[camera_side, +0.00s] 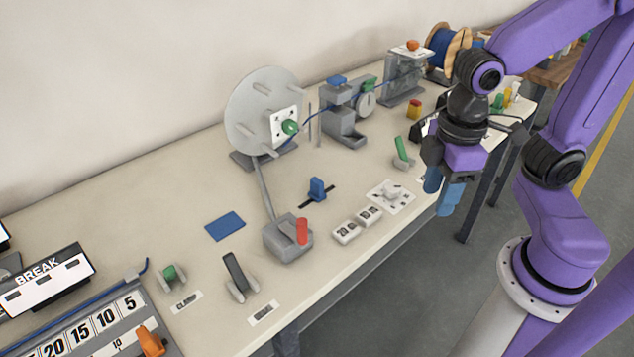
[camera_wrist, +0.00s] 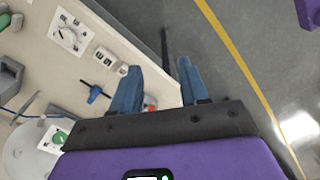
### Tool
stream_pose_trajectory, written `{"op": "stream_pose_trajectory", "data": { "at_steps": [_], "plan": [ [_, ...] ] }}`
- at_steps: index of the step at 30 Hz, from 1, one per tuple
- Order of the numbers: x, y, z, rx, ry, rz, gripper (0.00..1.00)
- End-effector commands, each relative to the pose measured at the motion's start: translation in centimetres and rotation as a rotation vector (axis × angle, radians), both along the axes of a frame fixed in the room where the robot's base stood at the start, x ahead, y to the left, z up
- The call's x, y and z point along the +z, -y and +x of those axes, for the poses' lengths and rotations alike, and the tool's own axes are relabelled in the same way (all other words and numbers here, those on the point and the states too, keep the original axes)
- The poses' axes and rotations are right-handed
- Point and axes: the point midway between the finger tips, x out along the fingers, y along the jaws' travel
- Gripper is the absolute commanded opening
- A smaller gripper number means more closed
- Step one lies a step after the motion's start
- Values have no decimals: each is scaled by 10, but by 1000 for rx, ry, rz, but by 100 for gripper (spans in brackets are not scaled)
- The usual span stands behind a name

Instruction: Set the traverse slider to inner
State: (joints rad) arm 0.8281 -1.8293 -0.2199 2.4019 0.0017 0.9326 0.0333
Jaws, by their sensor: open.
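A blue slider knob (camera_side: 317,190) stands on a short black slot in the bench top; it looks like the traverse slider. In the wrist view the same blue knob (camera_wrist: 95,94) is left of my fingers. My gripper (camera_side: 442,192) is open and empty, up and to the right of the slider, over the bench's front edge.
A grey box with a red lever (camera_side: 301,231), white counter blocks (camera_side: 346,232) and a dial plate (camera_side: 391,196) stand near the slider. A grey disc (camera_side: 250,105) with a green knob is behind it. A green lever (camera_side: 401,149) stands right of the slider.

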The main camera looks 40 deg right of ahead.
Motion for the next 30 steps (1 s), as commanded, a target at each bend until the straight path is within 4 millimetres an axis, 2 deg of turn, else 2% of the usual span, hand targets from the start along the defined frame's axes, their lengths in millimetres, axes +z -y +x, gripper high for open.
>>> {"op": "stream_pose_trajectory", "data": {
  "at_steps": [1,6,14,21,24,30],
  "plan": [
    [2,-7,17,-54,-2,-2,45],
    [8,-25,70,-228,-6,-6,45],
    [10,-34,157,-494,-12,-10,45],
    [5,-22,235,-738,-18,-14,45],
    [1,-13,262,-827,-22,-15,45],
    [-4,3,294,-941,-23,-15,45]
  ]
}}
